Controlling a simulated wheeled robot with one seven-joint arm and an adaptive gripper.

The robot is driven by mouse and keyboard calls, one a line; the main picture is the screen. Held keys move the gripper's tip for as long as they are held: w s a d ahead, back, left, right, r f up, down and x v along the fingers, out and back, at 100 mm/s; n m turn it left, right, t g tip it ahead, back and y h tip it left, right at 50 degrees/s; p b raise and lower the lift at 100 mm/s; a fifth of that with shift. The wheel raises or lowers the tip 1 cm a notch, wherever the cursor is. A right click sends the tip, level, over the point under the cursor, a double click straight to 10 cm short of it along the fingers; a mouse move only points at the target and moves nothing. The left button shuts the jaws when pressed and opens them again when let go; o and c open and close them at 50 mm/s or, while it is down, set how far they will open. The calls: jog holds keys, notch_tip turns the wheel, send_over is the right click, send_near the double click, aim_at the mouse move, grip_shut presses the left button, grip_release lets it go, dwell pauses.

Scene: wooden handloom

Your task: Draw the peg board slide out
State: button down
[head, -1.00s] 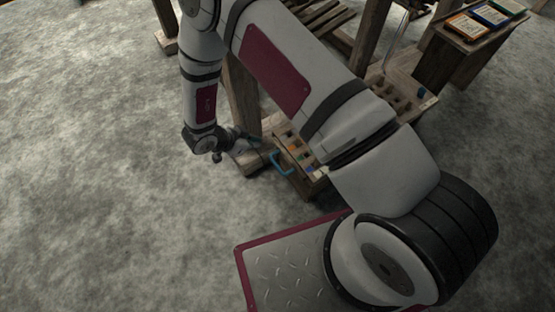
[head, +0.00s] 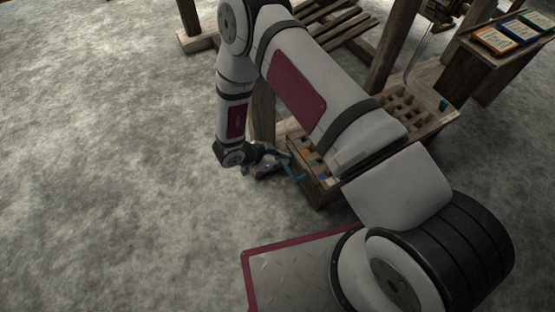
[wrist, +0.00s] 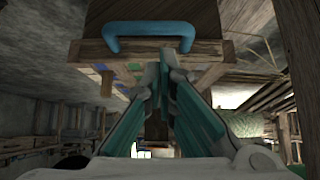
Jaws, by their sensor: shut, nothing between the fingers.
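The peg board slide (head: 322,192) is a low wooden tray with coloured pegs on top, at the foot of the loom in the head view. A blue U-shaped handle (head: 296,174) stands on its near left end. In the wrist view the blue handle (wrist: 150,29) is near the top, on the slide's wooden end (wrist: 225,50). My gripper (head: 286,158) is right beside the handle. In the wrist view my gripper (wrist: 167,58) has its teal fingers shut with tips together, just below the handle bar in the picture. Nothing is held. Contact with the handle cannot be told.
A wooden board with rows of holes (head: 425,112) and a dark blue peg (head: 442,105) lies behind my arm. A side stand (head: 478,62) carries several coloured cards (head: 495,40). A loom post (head: 264,108) rises close to my wrist. The floor at left is clear.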

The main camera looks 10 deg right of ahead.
jog(key=shift+b+x, duration=0.8)
jog(key=shift+x, duration=1.85)
jog(key=s+a, duration=0.1)
jog(key=a, duration=0.5)
jog(key=shift+a+p, duration=0.3)
jog(key=shift+s+a, duration=0.1)
